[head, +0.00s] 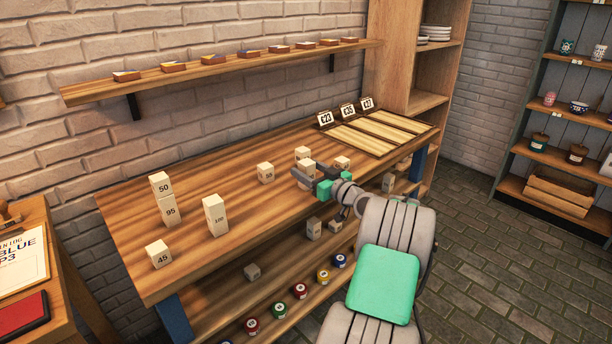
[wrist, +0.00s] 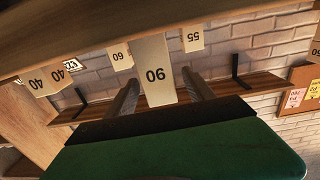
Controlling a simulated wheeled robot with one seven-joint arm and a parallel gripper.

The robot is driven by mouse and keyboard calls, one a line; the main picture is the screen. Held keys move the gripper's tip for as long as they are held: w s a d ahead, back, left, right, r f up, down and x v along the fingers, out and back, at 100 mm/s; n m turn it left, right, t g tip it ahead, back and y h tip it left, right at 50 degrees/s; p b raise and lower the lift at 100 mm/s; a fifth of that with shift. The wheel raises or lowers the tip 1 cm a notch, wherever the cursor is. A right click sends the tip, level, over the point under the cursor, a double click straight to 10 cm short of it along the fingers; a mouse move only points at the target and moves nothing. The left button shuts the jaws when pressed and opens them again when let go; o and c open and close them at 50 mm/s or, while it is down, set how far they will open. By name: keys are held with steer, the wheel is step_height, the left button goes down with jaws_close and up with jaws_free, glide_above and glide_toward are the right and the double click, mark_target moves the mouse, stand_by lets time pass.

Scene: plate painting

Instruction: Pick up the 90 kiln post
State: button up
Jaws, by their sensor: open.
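The 90 kiln post (wrist: 155,62) is a pale block whose number shows upside down in the wrist view. It stands between the two fingers of my gripper (wrist: 160,94), with a visible gap on each side. In the head view my gripper (head: 304,178) is low over the table, and the top of the post (head: 307,165) shows just behind it. The jaws are open. The post's lower part is hidden by my gripper in the head view.
On the wooden table (head: 245,222), the 55 post (head: 266,173), 60 post (wrist: 118,56) and 40 post (head: 342,162) stand nearby. Posts 50 (head: 160,185), 95 (head: 170,211), 120 (head: 215,217) and 45 (head: 158,255) stand left. A slatted rack (head: 384,133) lies right.

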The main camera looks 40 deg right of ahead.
steer(key=shift+w, duration=0.55)
steer(key=shift+s, duration=0.1)
steer(key=shift+c, duration=0.4)
jaws_close()
steer(key=shift+r, duration=0.1)
